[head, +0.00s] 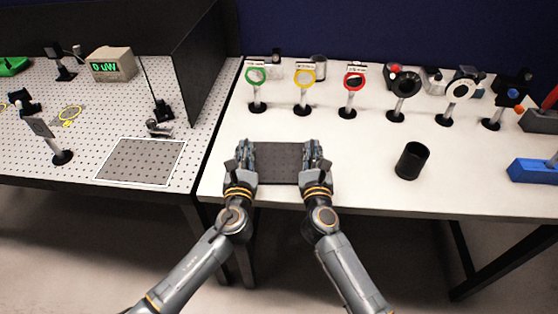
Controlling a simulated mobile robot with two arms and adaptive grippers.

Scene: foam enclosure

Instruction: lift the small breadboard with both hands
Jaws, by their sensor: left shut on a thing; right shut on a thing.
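The small breadboard (279,163) is a dark grey rectangular plate over the front left part of the white table. My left gripper (245,153) is shut on its left edge, and my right gripper (312,155) is shut on its right edge. The grippers hide both side edges of the board. The board looks level. I cannot tell from this view whether it touches the table or hangs just above it.
Behind the board stands a row of post-mounted optics, with a green ring (256,75), a yellow ring (304,77) and a red ring (353,80). A black cup (411,161) stands to the right. A perforated optical table (200,130) with a white-outlined grey area (141,161) lies left, beside a black panel (190,65).

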